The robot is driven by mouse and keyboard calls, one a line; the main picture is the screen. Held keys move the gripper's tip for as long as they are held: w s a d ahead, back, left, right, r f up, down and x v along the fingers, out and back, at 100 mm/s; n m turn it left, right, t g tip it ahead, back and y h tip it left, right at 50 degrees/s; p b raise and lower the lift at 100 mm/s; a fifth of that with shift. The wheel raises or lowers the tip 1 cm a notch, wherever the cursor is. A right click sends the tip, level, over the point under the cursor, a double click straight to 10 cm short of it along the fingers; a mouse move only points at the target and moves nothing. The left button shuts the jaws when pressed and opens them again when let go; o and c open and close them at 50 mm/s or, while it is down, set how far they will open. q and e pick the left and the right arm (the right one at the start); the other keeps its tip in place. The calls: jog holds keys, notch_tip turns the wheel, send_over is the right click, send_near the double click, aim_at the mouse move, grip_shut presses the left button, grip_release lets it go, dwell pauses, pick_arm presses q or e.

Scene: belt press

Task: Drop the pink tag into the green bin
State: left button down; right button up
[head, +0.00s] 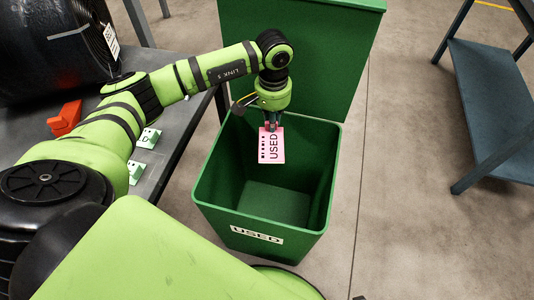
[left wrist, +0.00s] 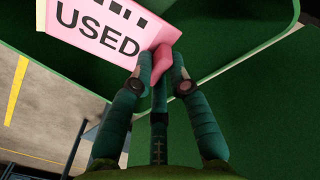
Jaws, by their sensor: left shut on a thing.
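The pink tag (head: 271,147), printed "USED", hangs from my left gripper (head: 271,124) above the open mouth of the green bin (head: 310,235). In the left wrist view the pink tag (left wrist: 105,28) is pinched at its narrow pink end between the fingertips of my left gripper (left wrist: 163,68). The green bin (left wrist: 250,120) fills much of that view behind the fingers. The bin has a "USED" label on its front, and its floor looks empty where it shows. My right gripper is in neither view.
A grey table (head: 180,125) at the left holds a large black round machine (head: 50,45), an orange-red part (head: 66,118) and small green-and-white tags (head: 148,138). A tall green panel (head: 310,60) stands behind the bin. A blue-grey shelf (head: 490,105) stands at the right, with clear floor between.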

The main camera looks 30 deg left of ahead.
pick_arm(q)
jog(key=shift+f, duration=0.55)
jog(key=c, duration=1.1)
grip_release()
notch_tip(320, 180, up, 12)
